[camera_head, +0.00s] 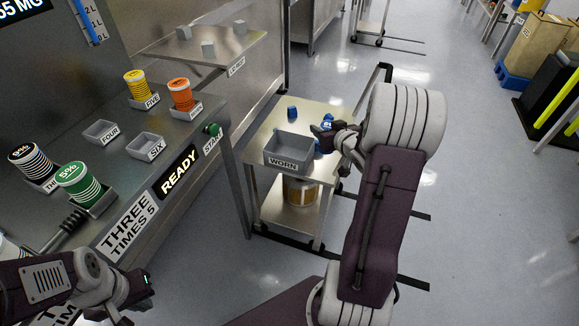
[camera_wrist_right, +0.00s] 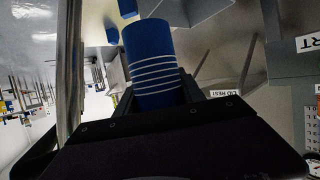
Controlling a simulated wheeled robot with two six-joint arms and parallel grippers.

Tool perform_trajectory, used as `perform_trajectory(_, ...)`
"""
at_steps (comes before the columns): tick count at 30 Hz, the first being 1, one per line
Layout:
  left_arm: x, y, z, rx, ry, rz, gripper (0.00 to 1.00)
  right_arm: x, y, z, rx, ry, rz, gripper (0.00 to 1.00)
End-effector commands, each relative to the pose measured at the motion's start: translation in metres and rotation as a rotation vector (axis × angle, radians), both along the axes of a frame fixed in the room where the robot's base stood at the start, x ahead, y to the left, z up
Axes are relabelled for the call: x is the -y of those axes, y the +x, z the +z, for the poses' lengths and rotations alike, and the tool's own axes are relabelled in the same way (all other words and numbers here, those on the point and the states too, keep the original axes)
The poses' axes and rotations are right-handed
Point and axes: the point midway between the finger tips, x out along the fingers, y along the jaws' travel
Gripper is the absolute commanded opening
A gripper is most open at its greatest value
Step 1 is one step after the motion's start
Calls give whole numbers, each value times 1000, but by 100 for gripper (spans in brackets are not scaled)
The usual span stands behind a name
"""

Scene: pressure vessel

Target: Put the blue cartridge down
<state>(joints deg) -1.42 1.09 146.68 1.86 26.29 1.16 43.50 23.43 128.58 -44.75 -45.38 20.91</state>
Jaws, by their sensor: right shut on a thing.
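The blue cartridge (camera_wrist_right: 152,58), with white rings round its lower part, sits between the fingers of my right gripper (camera_wrist_right: 160,100) in the right wrist view. In the head view my right gripper (camera_head: 322,131) is over the small steel cart, by the right rear of the grey WORN bin (camera_head: 289,150). The gripper partly hides the blue cartridge (camera_head: 327,120) there; whether it touches the cart top cannot be told. My left gripper (camera_head: 142,289) is at the lower left, in front of the console; its fingers are too unclear to judge.
Another small blue piece (camera_head: 292,112) stands on the cart top (camera_head: 262,128) behind the bin. The console (camera_head: 205,135) at left holds yellow, orange, green and black cartridges, and empty FOUR (camera_head: 101,132) and SIX (camera_head: 146,147) trays. A bucket (camera_head: 300,191) stands on the cart's lower shelf.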

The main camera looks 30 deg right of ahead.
Motion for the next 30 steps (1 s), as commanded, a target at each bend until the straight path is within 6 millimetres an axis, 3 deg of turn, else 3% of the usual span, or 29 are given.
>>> perform_trajectory(4,0,0,-2,0,0,0,0,3,-1,-1,2,-1,-7,0)
perform_trajectory(7,0,0,-9,1,0,0,0,-4,10,-11,2,1,-3,0)
perform_trajectory(15,0,0,-38,0,0,0,0,-40,70,-54,1,1,0,0)
perform_trajectory(19,0,0,-44,0,0,0,0,-51,89,-65,1,0,-2,0)
perform_trajectory(30,0,0,-50,0,0,0,0,-57,100,-78,0,1,-6,0)
